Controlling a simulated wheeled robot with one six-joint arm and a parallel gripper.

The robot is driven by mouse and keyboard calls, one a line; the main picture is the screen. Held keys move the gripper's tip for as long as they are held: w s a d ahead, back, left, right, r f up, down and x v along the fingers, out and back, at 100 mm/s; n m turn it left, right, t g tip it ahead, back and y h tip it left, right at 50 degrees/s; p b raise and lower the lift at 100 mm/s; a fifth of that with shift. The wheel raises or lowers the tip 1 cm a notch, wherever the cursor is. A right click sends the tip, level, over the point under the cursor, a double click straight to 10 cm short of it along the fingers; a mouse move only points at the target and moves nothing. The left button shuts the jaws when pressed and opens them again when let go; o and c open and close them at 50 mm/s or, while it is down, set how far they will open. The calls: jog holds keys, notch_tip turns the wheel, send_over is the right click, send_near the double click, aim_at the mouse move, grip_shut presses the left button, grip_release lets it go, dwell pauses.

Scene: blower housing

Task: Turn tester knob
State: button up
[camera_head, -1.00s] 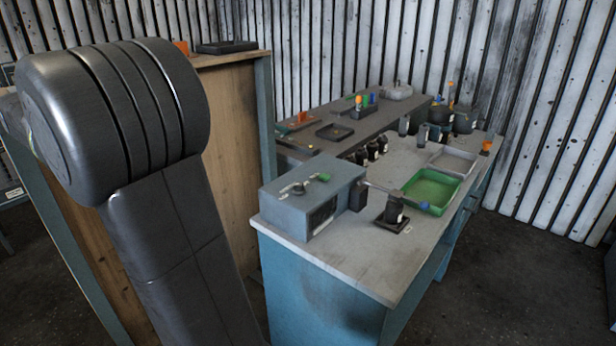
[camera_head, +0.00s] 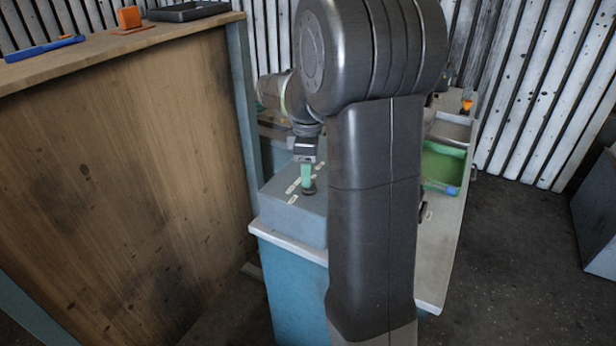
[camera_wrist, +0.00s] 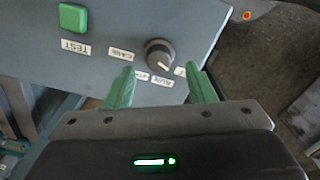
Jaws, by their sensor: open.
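The tester (camera_head: 287,218) is a blue-grey box at the near end of the bench in the head view. In the wrist view its panel (camera_wrist: 110,20) fills the top, with a grey round knob (camera_wrist: 159,54) bearing a light pointer mark. A square green button (camera_wrist: 72,17) sits left of it, above a TEST label. My gripper (camera_wrist: 160,74) is open, with its green fingers to the lower left and lower right of the knob. Contact cannot be told. In the head view my gripper (camera_head: 307,180) hangs over the tester's top, and my arm hides much of the bench.
A green tray (camera_head: 441,166) and a grey tray (camera_head: 452,128) stand further along the bench. A tall wooden-sided bench (camera_head: 130,160) stands at left, with an orange item (camera_head: 130,17) and a blue item (camera_head: 45,48) on top. Open floor lies at right.

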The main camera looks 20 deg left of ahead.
jog(key=shift+w+d+f, duration=0.1)
jog(key=shift+w+f, duration=0.1)
jog(key=shift+f, duration=0.45)
jog(key=shift+s+f, duration=0.15)
jog(key=shift+f, duration=0.55)
jog(key=shift+c, duration=0.4)
jog(key=c, duration=0.9)
